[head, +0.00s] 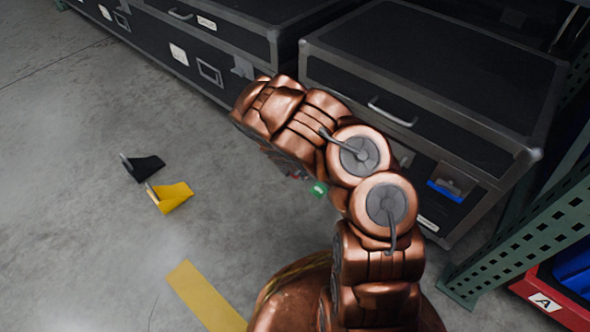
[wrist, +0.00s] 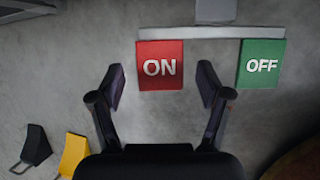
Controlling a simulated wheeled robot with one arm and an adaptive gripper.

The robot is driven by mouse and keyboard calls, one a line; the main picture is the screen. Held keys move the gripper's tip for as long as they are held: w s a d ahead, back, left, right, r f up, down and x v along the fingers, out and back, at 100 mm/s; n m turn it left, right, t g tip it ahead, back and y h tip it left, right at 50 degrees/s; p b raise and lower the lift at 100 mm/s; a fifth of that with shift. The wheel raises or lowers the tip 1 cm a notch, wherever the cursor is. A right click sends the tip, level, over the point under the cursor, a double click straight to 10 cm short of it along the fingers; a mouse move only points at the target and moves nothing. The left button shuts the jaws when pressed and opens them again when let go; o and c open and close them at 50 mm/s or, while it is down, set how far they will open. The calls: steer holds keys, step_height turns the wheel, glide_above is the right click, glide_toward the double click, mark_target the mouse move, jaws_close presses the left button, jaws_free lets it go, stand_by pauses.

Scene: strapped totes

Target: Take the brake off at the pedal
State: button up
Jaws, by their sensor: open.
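In the wrist view a red pedal (wrist: 160,76) marked ON and a green pedal (wrist: 262,75) marked OFF sit side by side, joined to a pale bar (wrist: 205,32) above them. My gripper (wrist: 162,88) is open and empty. Its two fingers point toward the red pedal, one to each side of it, and the green pedal lies to the right of the right finger. I cannot tell the height between the fingertips and the pedals. In the head view the green pedal (head: 319,189) shows just below my arm; the arm hides my gripper and most of the red pedal.
Black wheel chocks (head: 143,167) and yellow ones (head: 170,196), one each, lie on the floor at left. Black strapped cases (head: 430,70) stand behind my arm. A green perforated rack post (head: 530,235) and a red bin (head: 552,300) are at right. Floor at left is mostly clear.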

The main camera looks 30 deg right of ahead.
steer(key=v, duration=1.2)
stand_by(0.6)
steer(key=s+d+r+m+g+h+p, duration=0.15)
steer(key=s+r+m+p, duration=0.4)
steer(key=r, duration=0.75)
steer(key=s+d+r+m+p, duration=0.25)
steer(key=r+p, duration=0.55)
steer(key=r, duration=0.4)
steer(key=s+d+r+m+g+h+p, duration=0.1)
steer(key=s+r+m+p, duration=0.45)
steer(key=r, duration=0.75)
steer(key=s+a+r+m+g+y+p, duration=0.1)
steer(key=s+a+r+p, duration=0.4)
steer(key=r, duration=0.5)
steer(key=s+a+r+m+g+y+p, duration=0.1)
steer(key=s+a+r+m+y+p, duration=0.2)
steer(key=s+r+p, duration=0.7)
steer(key=s+a+r+m+g+y+p, duration=0.1)
steer(key=s+a+r+m+y+p, duration=0.1)
steer(key=s+a+r+m+p, duration=0.2)
steer(key=s+a+r+p, duration=0.3)
steer(key=r+p, duration=0.2)
steer(key=r, duration=0.3)
steer(key=shift+s+a, duration=0.2)
steer(key=shift+s, duration=0.15)
